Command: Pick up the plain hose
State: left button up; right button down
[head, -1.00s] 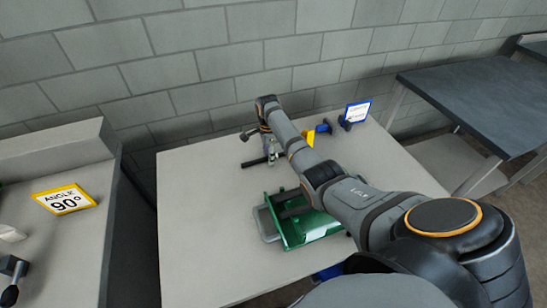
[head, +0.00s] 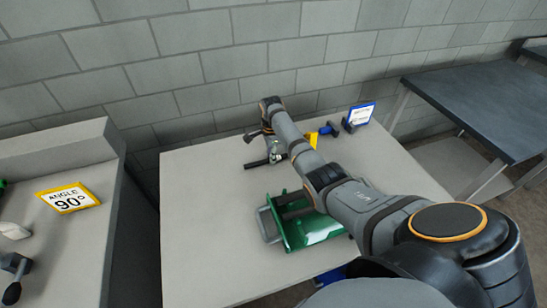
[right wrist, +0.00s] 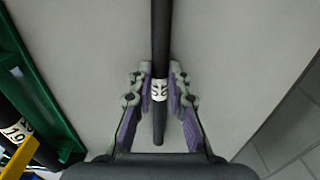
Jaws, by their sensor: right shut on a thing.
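A straight black hose (head: 256,164) lies on or just above the pale table, left of my right gripper (head: 277,152). In the right wrist view the black hose (right wrist: 160,35) runs lengthwise between the fingers of my right gripper (right wrist: 160,85), which are shut on it. A white band with dark marks, partly hidden by the fingers, is on the hose at the grip. The hose's near end sticks out toward the palm. I cannot tell whether the hose touches the table. My left gripper is not in view.
A green tray (head: 318,235) stands nearer on the table, holding a dark hose that has a white label (right wrist: 18,130) in the wrist view. A blue-framed sign (head: 359,115) stands at the back right. An angle sign (head: 69,198) is on the left bench.

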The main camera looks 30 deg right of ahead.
jog(key=shift+r, duration=0.45)
jog(key=s+a+r+p, duration=0.8)
jog(key=s+a+r, duration=0.1)
jog(key=r, duration=0.3)
jog(key=shift+s+a+p, duration=0.2)
jog(key=shift+s+p, duration=0.1)
jog(key=shift+s, duration=0.35)
